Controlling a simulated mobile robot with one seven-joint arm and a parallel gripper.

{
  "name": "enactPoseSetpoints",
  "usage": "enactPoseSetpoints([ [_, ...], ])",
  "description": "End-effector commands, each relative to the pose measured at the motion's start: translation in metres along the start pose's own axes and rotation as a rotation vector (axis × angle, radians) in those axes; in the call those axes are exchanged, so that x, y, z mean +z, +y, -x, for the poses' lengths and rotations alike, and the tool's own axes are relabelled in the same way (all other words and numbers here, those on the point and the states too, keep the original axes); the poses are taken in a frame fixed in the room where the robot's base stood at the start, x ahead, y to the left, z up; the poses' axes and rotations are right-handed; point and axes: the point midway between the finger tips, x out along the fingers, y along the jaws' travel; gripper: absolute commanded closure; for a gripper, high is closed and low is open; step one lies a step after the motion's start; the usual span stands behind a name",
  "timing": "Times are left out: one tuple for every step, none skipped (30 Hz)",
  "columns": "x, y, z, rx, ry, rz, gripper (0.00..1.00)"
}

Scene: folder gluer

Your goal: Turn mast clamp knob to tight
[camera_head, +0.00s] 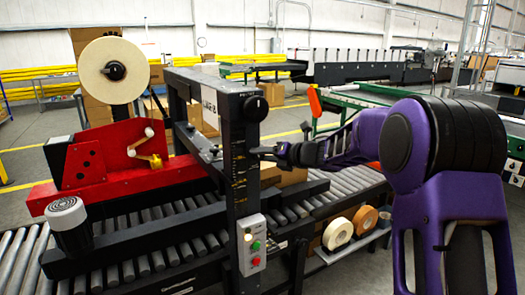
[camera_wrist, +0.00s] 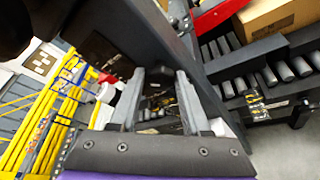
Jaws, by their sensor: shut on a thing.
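The dark mast (camera_head: 240,180) stands beside the roller conveyor, with a yellow scale on its face. My gripper (camera_head: 262,152) reaches in from the right, level, and its tips are at the mast just right of the scale. It is shut on a small dark part there, which I take for the mast clamp knob; the fingers hide most of it, so its turn cannot be read. A larger round black knob (camera_head: 256,108) sits higher on the mast, clear of the gripper. In the wrist view my gripper (camera_wrist: 160,74) shows two grey fingers with a dark, unclear gap between them.
A control box (camera_head: 251,243) with buttons is low on the mast. A red tape unit (camera_head: 95,165) with a large tape roll (camera_head: 112,70) stands left. A cardboard box (camera_head: 284,176) lies behind the mast. Tape rolls (camera_head: 338,233) rest on a shelf below the conveyor.

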Motion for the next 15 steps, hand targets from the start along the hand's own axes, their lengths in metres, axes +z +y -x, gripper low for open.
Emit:
enactPoseSetpoints([
  [0.0012, -0.0005, 0.0004, 0.017, 0.0, -0.043, 1.0],
  [0.0013, -0.0011, 0.0005, 0.028, -0.001, -0.069, 1.0],
  [0.001, -0.0016, 0.0003, 0.043, -0.001, -0.105, 1.0],
  [0.0006, -0.0023, 0.0002, 0.053, -0.001, -0.131, 1.0],
  [0.0004, -0.0024, 0.0001, 0.065, -0.001, -0.157, 1.0],
  [0.0003, -0.0028, 0.0, 0.079, -0.001, -0.193, 1.0],
  [0.0002, -0.0029, -0.0001, 0.091, -0.001, -0.219, 1.0],
  [-0.0002, -0.0035, -0.0002, 0.101, -0.001, -0.245, 1.0],
  [-0.0007, -0.0043, -0.0003, 0.116, 0.0, -0.281, 1.0],
  [-0.0008, -0.0047, -0.0003, 0.127, -0.001, -0.306, 1.0],
  [-0.0007, -0.0051, -0.0003, 0.137, -0.002, -0.333, 1.0],
  [-0.0009, -0.0054, -0.0002, 0.152, -0.001, -0.367, 1.0],
  [-0.0012, -0.0059, -0.0003, 0.162, -0.001, -0.392, 1.0],
  [-0.0015, -0.0063, -0.0005, 0.172, -0.001, -0.418, 1.0],
  [-0.0018, -0.0065, -0.0007, 0.187, -0.001, -0.451, 1.0],
])
